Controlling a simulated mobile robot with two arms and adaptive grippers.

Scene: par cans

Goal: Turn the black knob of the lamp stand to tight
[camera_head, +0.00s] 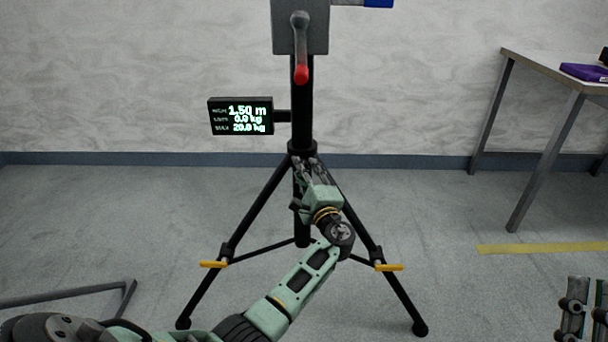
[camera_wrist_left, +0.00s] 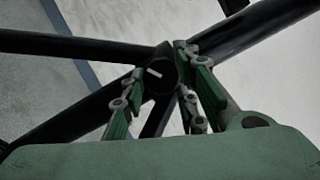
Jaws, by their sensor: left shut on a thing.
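The lamp stand (camera_head: 302,110) is a black tripod with a vertical column and spread legs. Its black knob (camera_wrist_left: 158,72) is round with a white line on its face, tilted from upper left to lower right in the left wrist view. My left gripper (camera_head: 308,172) is at the leg joint below the collar. Its green and grey fingers (camera_wrist_left: 160,68) are on both sides of the knob and shut on it. In the head view the gripper hides the knob. My right gripper (camera_head: 586,302) is partly cut off at the lower right, away from the stand.
A display (camera_head: 240,116) reading 1.50 m juts left from the column. A crank with a red handle (camera_head: 302,74) hangs above. Yellow tabs (camera_head: 389,267) stick out from the legs. A table (camera_head: 565,75) stands at the right.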

